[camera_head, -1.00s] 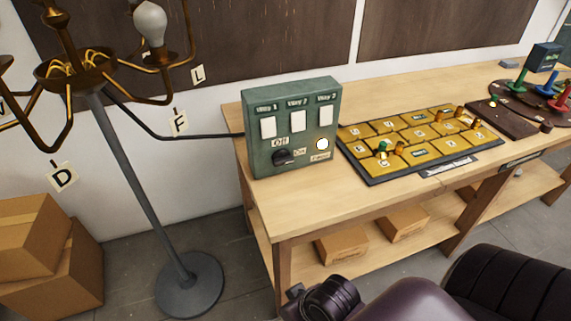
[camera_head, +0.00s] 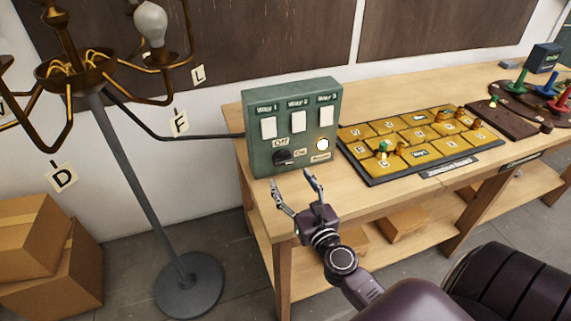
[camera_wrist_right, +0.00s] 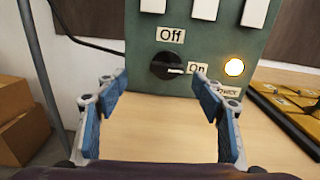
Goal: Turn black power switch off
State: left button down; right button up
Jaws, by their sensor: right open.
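The black power switch (camera_head: 283,157) is a round knob low on the front of a green control box (camera_head: 262,104), between an "Off" label (camera_head: 281,142) above it and an "On" label (camera_head: 300,151) to its right. In the right wrist view the knob (camera_wrist_right: 167,66) has its white mark pointing right, towards "On" (camera_wrist_right: 196,68). The power light (camera_wrist_right: 234,67) glows beside it. My right gripper (camera_head: 292,181) is open and empty, in front of and below the knob, apart from it. In the right wrist view its blue-padded fingers (camera_wrist_right: 159,85) frame the knob. My left gripper is out of view.
The box stands on the left end of a wooden workbench (camera_head: 290,215). A yellow tile board (camera_head: 415,140) lies to its right. A brass lamp on a grey stand (camera_head: 140,190) is at left, with a black cable (camera_head: 190,136) running to the box.

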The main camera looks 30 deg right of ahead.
aim_at(285, 163)
jog(key=shift+w+d+f+m+h, duration=0.15)
jog(key=shift+d+m+h, duration=0.15)
jog(key=shift+d+m, duration=0.25)
jog(key=shift+w+d, duration=0.15)
jog(key=shift+w, duration=0.2)
jog(key=p+x, duration=0.1)
jog(key=x, duration=0.5)
jog(key=shift+w+f, duration=0.1)
jog(key=shift+w, duration=0.2)
jog(key=shift+c, duration=0.5)
jog(key=c, duration=1.1)
jog(key=shift+o, duration=0.2)
